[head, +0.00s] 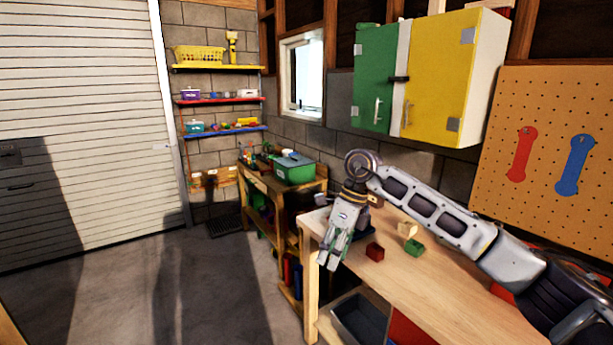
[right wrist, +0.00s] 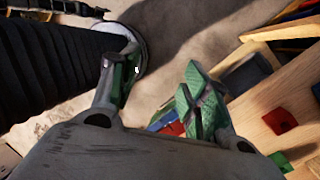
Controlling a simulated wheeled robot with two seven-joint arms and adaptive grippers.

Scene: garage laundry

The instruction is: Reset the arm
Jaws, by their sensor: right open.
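My right arm (head: 437,212) reaches in from the right over the wooden workbench and bends down at its wrist. My right gripper (head: 332,262) points down at the bench's left end, near its edge. In the right wrist view the gripper's two fingers (right wrist: 155,75) stand apart, with nothing visible between them. One finger shows a green textured pad. My left gripper is in neither view.
On the workbench (head: 452,282), right of the gripper, lie a red block (head: 375,251), a green block (head: 414,247) and a pale yellow block (head: 407,229). A grey bin (head: 360,320) sits below. Open floor (head: 200,290) lies to the left.

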